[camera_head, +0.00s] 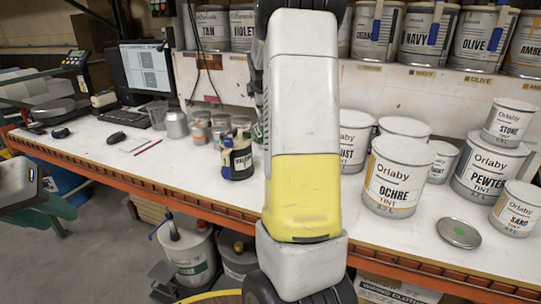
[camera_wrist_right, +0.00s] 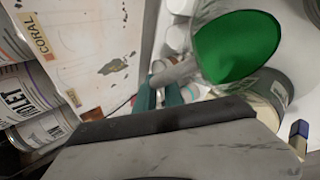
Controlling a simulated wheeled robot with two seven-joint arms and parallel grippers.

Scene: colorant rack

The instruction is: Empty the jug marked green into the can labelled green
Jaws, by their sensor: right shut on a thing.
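In the right wrist view, the teal fingers of my right gripper (camera_wrist_right: 158,96) are shut on the grey handle (camera_wrist_right: 178,72) of a jug. The jug's round mouth shows a bright green surface (camera_wrist_right: 237,46). A pale can or tub (camera_wrist_right: 277,88) with a small label shows just beyond it; I cannot read the label. In the head view, my right arm hides its gripper, the jug and the bench behind. My left gripper (camera_head: 58,205) is at the left edge, away from the bench and partly cut off. No can labelled green is readable.
An ochre can (camera_head: 397,175), a pewter can (camera_head: 487,166) and a lid with a green dot (camera_head: 459,233) are on the right. Labelled cans line the shelf. The front-left bench is clear.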

